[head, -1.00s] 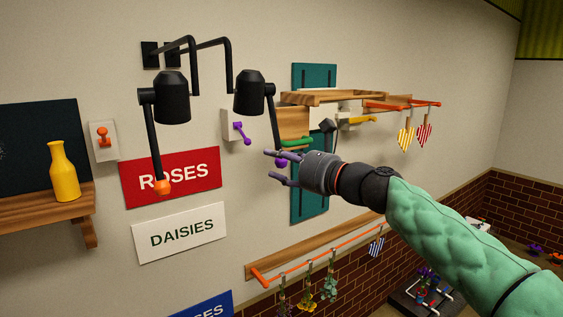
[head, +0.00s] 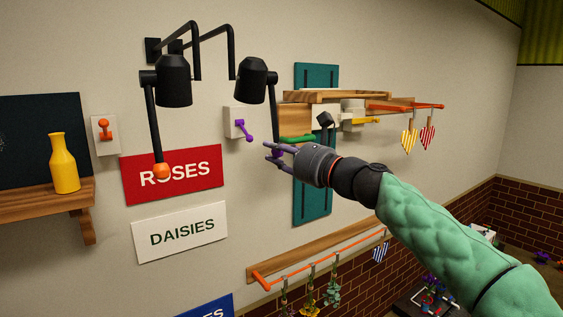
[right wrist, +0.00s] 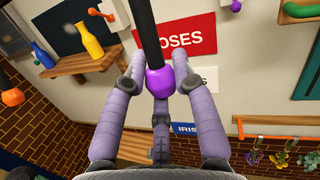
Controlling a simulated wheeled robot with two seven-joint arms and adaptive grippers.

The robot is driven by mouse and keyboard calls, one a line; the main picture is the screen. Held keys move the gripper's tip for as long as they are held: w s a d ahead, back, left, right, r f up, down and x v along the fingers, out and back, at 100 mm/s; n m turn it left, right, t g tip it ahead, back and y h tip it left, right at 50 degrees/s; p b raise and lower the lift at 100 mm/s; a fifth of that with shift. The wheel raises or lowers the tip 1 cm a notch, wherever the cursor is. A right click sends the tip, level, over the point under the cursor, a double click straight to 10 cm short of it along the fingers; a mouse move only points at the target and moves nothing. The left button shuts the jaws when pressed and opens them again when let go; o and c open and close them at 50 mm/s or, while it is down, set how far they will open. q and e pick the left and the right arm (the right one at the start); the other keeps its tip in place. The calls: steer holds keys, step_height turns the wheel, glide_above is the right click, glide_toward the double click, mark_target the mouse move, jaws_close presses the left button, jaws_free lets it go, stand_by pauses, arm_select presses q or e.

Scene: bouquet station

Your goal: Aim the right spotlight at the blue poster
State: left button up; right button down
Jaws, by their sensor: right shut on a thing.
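The right spotlight (head: 251,76) is a black lamp on a bent wall arm, with a black rod hanging from it. Its purple knob is mostly hidden by my fingers in the head view; in the right wrist view the purple knob (right wrist: 160,82) sits between the fingers. My right gripper (head: 270,154) is shut on this knob. The blue poster (head: 207,307) is low on the wall, cut off by the bottom edge of the head view; part of it, reading "IRIS", shows in the right wrist view (right wrist: 186,128). My left gripper is out of view.
The left spotlight (head: 173,80) hangs close beside, with an orange knob (head: 161,171). The red poster (head: 172,174) and white poster (head: 180,232) are above the blue one. A purple wall lever (head: 242,128) and a teal panel (head: 312,200) are near my gripper.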

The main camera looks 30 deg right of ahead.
steer(key=shift+w, duration=0.5)
steer(key=c, duration=1)
jaws_free()
steer(key=shift+s, duration=0.1)
steer(key=v, duration=1.2)
steer(key=shift+f, duration=0.1)
